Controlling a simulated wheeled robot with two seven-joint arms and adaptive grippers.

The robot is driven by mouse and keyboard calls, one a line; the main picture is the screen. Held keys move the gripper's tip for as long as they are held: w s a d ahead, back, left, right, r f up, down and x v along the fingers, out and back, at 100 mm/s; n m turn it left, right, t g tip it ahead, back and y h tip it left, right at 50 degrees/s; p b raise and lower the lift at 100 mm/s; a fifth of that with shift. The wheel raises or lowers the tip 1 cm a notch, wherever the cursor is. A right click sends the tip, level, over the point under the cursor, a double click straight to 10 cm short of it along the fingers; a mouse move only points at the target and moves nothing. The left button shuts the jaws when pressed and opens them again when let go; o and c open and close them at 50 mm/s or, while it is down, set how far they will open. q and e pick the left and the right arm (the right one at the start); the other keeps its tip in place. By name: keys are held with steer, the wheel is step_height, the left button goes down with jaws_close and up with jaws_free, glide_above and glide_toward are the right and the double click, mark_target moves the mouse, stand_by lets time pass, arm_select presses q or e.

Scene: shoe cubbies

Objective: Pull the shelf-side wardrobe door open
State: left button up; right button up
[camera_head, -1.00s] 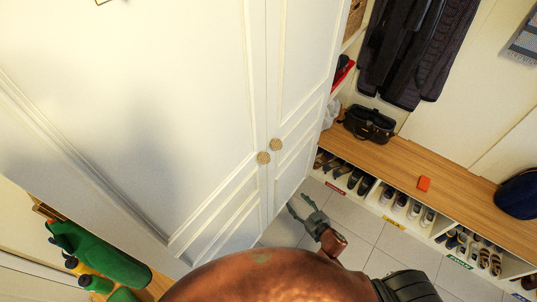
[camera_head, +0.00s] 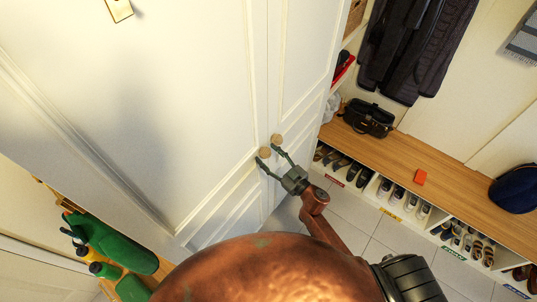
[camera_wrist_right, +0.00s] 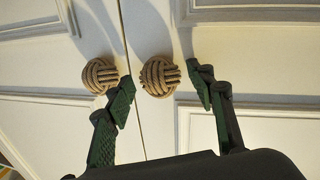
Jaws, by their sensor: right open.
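The white shelf-side wardrobe door (camera_head: 306,70) is the right-hand one and appears closed beside the wider left door (camera_head: 150,110). Its round woven knob (camera_head: 277,139) is next to the left door's matching knob (camera_head: 264,152). In the wrist view, the shelf-side knob (camera_wrist_right: 160,75) lies between the open fingers of my right gripper (camera_wrist_right: 166,88), a little beyond or level with their tips. The left finger partly overlaps the left knob (camera_wrist_right: 98,75). In the head view my right gripper (camera_head: 268,155) is just below the knobs. Contact cannot be told. My left gripper is out of view.
Dark coats (camera_head: 410,45) hang above. Green items (camera_head: 115,243) lie at lower left. Tiled floor (camera_head: 345,215) is clear.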

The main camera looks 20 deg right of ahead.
steer(key=shift+w+a, duration=0.1)
steer(key=shift+w, duration=0.2)
jaws_close()
stand_by(0.5)
